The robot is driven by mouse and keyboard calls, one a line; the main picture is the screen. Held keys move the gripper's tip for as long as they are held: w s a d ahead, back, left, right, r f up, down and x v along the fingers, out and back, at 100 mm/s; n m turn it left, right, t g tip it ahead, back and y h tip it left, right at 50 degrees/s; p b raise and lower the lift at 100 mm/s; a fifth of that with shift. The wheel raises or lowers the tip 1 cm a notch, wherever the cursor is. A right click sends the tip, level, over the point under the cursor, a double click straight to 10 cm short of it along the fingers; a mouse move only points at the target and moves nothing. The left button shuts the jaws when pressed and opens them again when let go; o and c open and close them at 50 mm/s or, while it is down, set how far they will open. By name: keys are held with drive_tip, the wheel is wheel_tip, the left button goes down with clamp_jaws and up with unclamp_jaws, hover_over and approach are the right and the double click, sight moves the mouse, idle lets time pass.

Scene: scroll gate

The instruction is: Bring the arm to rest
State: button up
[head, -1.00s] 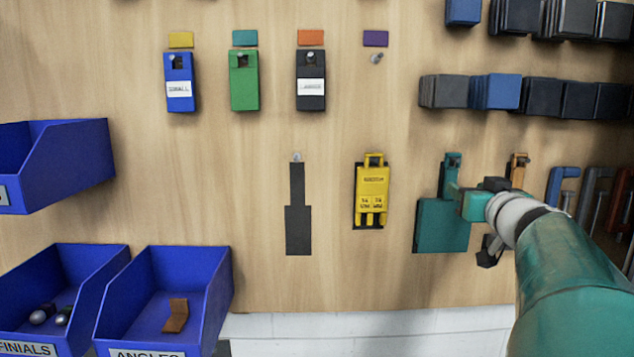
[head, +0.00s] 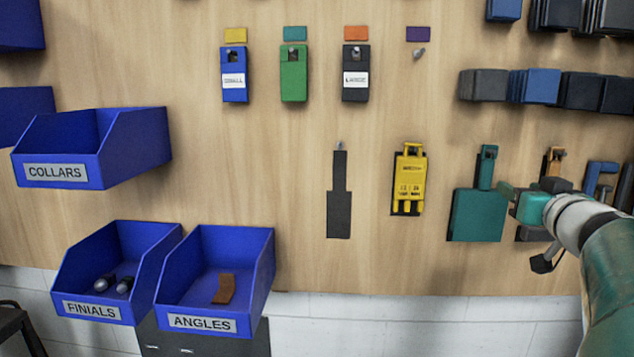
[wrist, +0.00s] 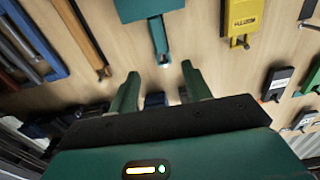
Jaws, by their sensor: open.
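My gripper (wrist: 163,92) shows in the wrist view with its two green fingers apart and nothing between them. In the head view my gripper (head: 520,202) is at the right, in front of the pegboard wall, and its fingertips are hard to make out. A teal tool (head: 478,213) hangs on the wall just left of it. The teal tool also shows at the top of the wrist view (wrist: 160,38), beyond the fingers. I cannot tell from the head view how far the gripper stands from the wall.
A yellow tool (head: 409,180) hangs left of the teal one, beside a dark empty silhouette (head: 339,200). Blue, green and black tags hang above. Blue bins COLLARS (head: 130,165), FINIALS (head: 92,309) and ANGLES (head: 203,324) project at the left. Clamps (head: 600,180) hang at the right.

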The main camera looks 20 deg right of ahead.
drive_tip(key=w+a+f+n+g+y, duration=0.1)
drive_tip(key=w+a+f+y, duration=0.25)
drive_tip(key=a, duration=0.45)
drive_tip(key=w+a+f+n+g+y, duration=0.1)
drive_tip(key=w+a+f+n+y, duration=0.2)
drive_tip(key=a, duration=0.5)
drive_tip(key=w+a+f+g+y, duration=0.1)
drive_tip(key=w+a+f+y, duration=0.25)
drive_tip(key=a, duration=0.35)
drive_tip(key=s+a+f+n+g+y, duration=0.1)
drive_tip(key=s+a+f+g, duration=0.15)
drive_tip(key=a+f, duration=0.35)
drive_tip(key=s+a+f+n+g, duration=0.1)
drive_tip(key=s+a+f+g, duration=0.15)
drive_tip(key=a, duration=0.55)
drive_tip(key=s+a+f+g+h, duration=0.2)
drive_tip(key=s+a+f, duration=0.3)
drive_tip(key=s+f, duration=0.3)
drive_tip(key=shift+s+a+f, duration=0.2)
drive_tip(key=shift+s+a, duration=0.05)
drive_tip(key=shift+a, duration=0.15)
